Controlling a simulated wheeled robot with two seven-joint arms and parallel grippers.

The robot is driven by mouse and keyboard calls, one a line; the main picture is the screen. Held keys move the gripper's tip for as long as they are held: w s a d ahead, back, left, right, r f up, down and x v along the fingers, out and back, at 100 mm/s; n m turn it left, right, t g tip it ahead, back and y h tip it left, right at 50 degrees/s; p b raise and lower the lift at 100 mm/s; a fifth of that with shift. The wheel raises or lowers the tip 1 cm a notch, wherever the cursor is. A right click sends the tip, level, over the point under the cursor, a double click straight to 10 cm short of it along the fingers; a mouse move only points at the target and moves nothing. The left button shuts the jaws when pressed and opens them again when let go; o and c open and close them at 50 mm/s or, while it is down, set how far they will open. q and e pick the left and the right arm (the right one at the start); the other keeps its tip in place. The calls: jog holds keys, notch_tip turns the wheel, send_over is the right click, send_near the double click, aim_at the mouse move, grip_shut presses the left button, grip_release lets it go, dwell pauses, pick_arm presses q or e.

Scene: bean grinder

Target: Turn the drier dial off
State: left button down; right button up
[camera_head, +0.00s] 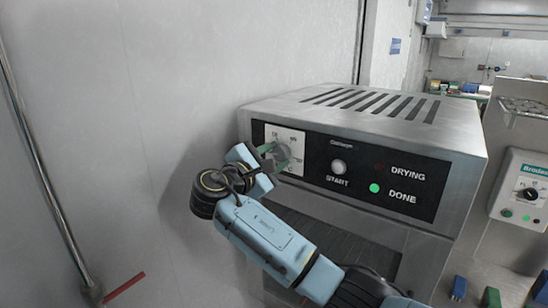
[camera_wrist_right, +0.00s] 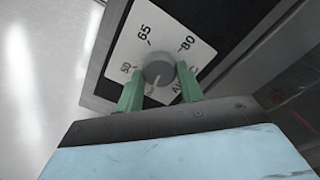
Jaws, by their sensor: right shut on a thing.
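The drier is a grey metal box (camera_head: 310,109) with top vents and a black front panel (camera_head: 350,157). Its dial is a grey round knob on a white scale plate at the panel's left; it shows in the right wrist view (camera_wrist_right: 158,72), with the plate (camera_wrist_right: 180,30) marked 50, 65 and 80. My right gripper (camera_head: 275,155) is at the dial, its green fingers on either side of the knob and shut on it. In the right wrist view the fingers (camera_wrist_right: 158,85) partly cover the plate's lower marks. My left gripper is not in view.
The panel also has a START button (camera_head: 338,167), a lit green DONE light (camera_head: 374,188) and a dark DRYING light (camera_head: 379,166). A second control box (camera_head: 522,190) stands at right. A grey wall (camera_head: 80,120) is close on the left.

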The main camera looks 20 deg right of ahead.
jog(key=shift+f+n, duration=0.1)
jog(key=shift+n, duration=0.5)
jog(key=o, duration=1)
jog(key=b+v, duration=0.3)
jog(key=v, duration=1)
jog(key=shift+s+a+b, duration=0.15)
jog(key=shift+a+b, duration=0.05)
jog(key=shift+b, duration=0.1)
